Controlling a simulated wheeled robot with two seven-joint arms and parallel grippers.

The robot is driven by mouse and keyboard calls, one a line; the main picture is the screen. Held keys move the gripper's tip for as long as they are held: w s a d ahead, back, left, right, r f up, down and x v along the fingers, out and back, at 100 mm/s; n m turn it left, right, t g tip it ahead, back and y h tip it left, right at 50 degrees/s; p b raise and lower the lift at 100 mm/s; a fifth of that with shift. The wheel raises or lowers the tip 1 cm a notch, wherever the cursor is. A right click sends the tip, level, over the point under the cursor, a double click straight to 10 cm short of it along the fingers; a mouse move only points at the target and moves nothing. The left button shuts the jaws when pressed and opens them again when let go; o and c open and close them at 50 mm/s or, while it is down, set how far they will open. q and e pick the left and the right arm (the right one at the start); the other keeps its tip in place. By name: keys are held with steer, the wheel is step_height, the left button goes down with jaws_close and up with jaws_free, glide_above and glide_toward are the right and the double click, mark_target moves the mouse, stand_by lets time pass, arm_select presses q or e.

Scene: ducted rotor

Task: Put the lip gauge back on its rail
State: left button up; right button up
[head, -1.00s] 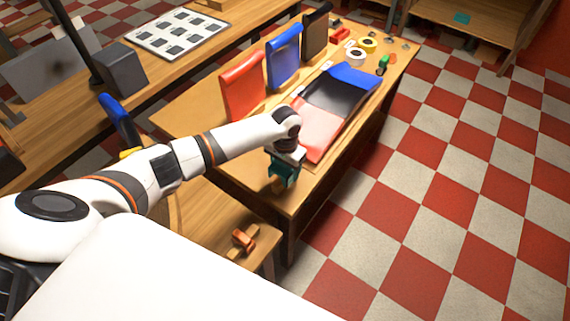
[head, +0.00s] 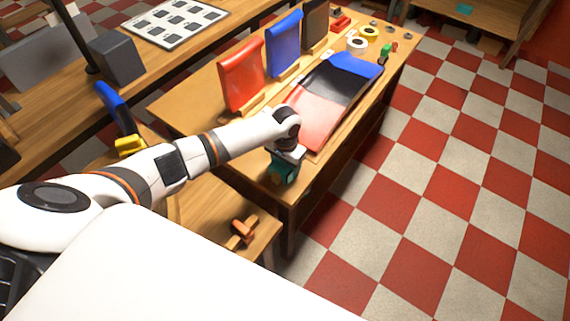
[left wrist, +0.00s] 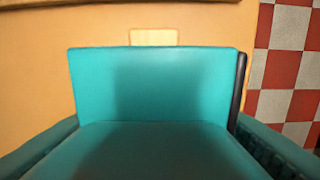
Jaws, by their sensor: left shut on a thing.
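My left gripper (head: 280,179) is teal and hangs just off the near end of the long wooden bench, pointing down. It is shut on a small pale tan piece, apparently the lip gauge, whose end (left wrist: 153,37) shows past the teal fingers in the left wrist view. Most of it is hidden by the fingers. A red, black and blue sheet (head: 331,92) lies on the bench beyond my gripper, its red end nearest. I cannot tell which part is the rail. My right gripper is not in view.
Red (head: 241,76) and blue (head: 284,45) panels stand in wooden slots behind the sheet. Tape rolls (head: 357,43) lie at the far end. An orange piece (head: 243,230) sits on a lower wooden surface in front. Checkered floor on the right is open.

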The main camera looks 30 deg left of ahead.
arm_select(q)
steer(key=shift+f, duration=0.3)
stand_by(0.4)
steer(key=o, duration=1.1)
step_height(320, 180, up, 12)
steer(key=shift+r, duration=0.1)
